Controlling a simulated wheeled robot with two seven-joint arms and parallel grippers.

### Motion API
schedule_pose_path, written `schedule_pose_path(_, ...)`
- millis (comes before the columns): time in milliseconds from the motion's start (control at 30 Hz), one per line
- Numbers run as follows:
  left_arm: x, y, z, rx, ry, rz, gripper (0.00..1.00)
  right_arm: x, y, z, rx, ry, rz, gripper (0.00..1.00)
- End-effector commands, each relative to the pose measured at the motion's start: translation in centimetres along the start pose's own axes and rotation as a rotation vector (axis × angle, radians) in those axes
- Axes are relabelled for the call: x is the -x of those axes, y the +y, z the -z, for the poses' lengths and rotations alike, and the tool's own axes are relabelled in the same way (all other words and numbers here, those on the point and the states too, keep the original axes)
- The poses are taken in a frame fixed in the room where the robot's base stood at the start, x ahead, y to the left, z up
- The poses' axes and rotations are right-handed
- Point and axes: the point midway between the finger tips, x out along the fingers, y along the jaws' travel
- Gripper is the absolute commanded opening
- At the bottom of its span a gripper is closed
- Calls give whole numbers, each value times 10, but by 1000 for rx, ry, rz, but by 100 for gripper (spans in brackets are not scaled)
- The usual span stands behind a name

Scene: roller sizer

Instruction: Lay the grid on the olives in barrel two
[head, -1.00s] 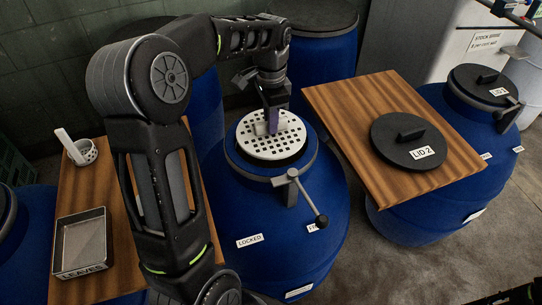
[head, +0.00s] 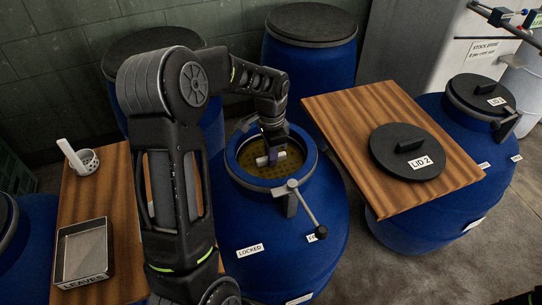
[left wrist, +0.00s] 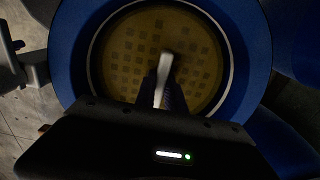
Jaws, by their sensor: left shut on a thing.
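The round grid (head: 291,166) lies down inside the open mouth of the blue middle barrel (head: 275,225). It looks yellow-brown there, as if under brine, and roughly level. Its square holes show in the left wrist view (left wrist: 125,58). My left gripper (head: 271,157) reaches down into the mouth and is shut on the grid's pale upright handle (left wrist: 164,78). The olives cannot be made out beneath the grid. Lid 2 (head: 395,158), black with a knob, lies on the wooden board to the right.
A clamp handle (head: 308,210) sticks out at the barrel's front rim. The wooden board (head: 340,120) stands close on the right. Closed barrels stand behind.

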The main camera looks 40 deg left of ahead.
Motion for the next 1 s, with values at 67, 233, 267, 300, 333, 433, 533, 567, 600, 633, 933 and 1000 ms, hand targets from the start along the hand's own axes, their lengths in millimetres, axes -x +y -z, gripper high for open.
schedule_pose_path(67,-6,0,0,1,1,0,0,1,0,0,0,0,-1,36)
schedule_pose_path(233,-6,0,0,1,1,2,0,1,0,0,0,0,-1,36)
schedule_pose_path(267,-6,0,0,1,1,2,0,1,0,0,0,0,-1,36)
schedule_pose_path(300,-6,0,0,1,1,2,0,1,0,0,0,0,-1,36)
schedule_pose_path(333,-7,0,0,1,1,2,0,0,0,0,0,0,-1,36)
schedule_pose_path(433,-10,0,0,0,1,1,0,-2,1,0,0,0,0,36)
schedule_pose_path(533,-10,0,0,0,1,1,21,-1,0,0,0,0,0,36)
schedule_pose_path(567,-10,0,0,0,1,1,23,-1,0,0,0,0,0,36)
schedule_pose_path(600,-10,0,0,0,1,1,26,-1,0,0,0,0,0,36)
schedule_pose_path(633,-10,0,0,0,1,1,29,-1,0,0,0,0,0,36)
schedule_pose_path(933,-9,0,0,0,1,1,36,-1,0,0,0,0,0,36)
schedule_pose_path(1000,-8,0,0,0,1,1,36,0,0,0,0,0,0,36)
